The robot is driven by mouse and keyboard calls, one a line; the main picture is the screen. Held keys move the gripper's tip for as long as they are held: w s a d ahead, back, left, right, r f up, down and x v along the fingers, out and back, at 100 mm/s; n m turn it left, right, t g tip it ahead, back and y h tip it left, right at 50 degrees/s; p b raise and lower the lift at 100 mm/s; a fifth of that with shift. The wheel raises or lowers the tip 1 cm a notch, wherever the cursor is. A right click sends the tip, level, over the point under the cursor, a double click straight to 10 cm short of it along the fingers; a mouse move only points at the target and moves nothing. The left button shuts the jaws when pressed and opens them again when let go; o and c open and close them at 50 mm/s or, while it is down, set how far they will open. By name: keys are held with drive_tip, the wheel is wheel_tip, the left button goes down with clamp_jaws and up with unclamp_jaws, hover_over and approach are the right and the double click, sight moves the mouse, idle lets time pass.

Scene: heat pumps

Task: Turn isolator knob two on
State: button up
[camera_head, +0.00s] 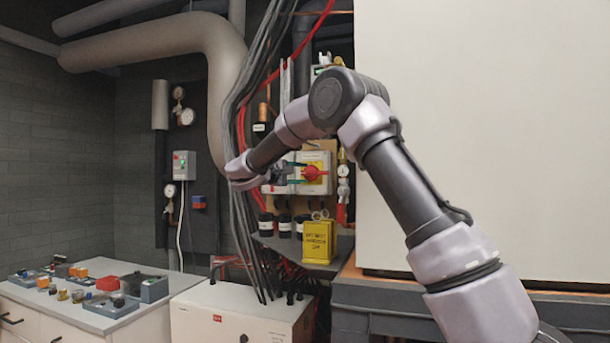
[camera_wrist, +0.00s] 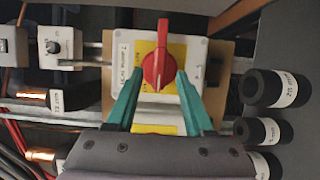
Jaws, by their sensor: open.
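A red isolator knob (camera_head: 313,173) sits on a light box with a yellow plate (camera_head: 322,187), mounted upright at the back. In the wrist view the red knob (camera_wrist: 158,62) is seen face on, its handle running up and down the picture. The white box (camera_wrist: 191,50) carries a small printed label that I cannot read for certain. My gripper (camera_wrist: 155,78) is open, its teal fingers on either side of the knob's lower end, with gaps to the handle.
A yellow box (camera_head: 319,242) stands on a ledge below the isolator. Dark cables (camera_head: 242,160) run down beside my wrist. Several black capped pipe ends (camera_wrist: 268,88) lie right of the box in the wrist view. A large pale panel (camera_head: 480,130) fills the right.

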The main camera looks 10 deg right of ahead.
drive_tip(key=shift+x, duration=1.05)
clamp_jaws()
